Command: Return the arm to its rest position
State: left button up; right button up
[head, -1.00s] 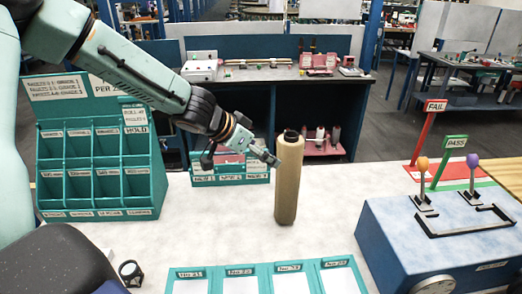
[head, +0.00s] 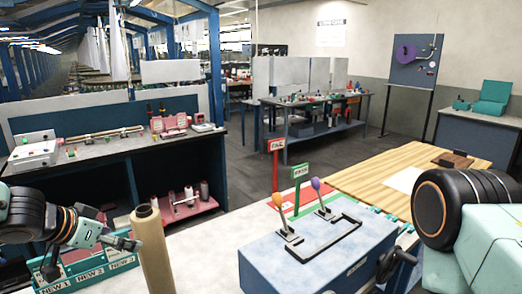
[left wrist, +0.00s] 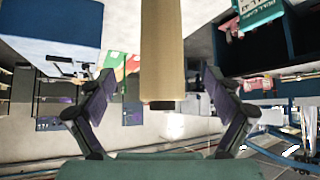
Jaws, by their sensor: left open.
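My left gripper (head: 128,242) is at the lower left of the head view, beside a tall tan tube (head: 153,250) standing upright on the pale worktop. The left wrist view shows the two dark fingers of this gripper (left wrist: 160,108) spread apart, with the tube (left wrist: 160,50) between them in the picture and a gap on each side. I cannot tell how deep the tube sits between them. Part of my right arm (head: 470,210) shows at the right edge; its gripper is out of view.
A blue box (head: 310,260) with two levers and a black handle stands on the worktop at centre. Red FAIL (head: 277,160) and green PASS (head: 298,185) signs rise behind it. A wooden surface (head: 385,165) extends to the right.

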aim_at(146, 243)
pick_arm(q)
jog(key=b+x, duration=0.4)
jog(key=x, duration=0.5)
jog(key=shift+w+f+b, duration=0.1)
jog(key=shift+w+b, duration=0.05)
jog(key=shift+b, duration=0.15)
jog(key=shift+w+f, duration=0.1)
jog(key=shift+w, duration=0.1)
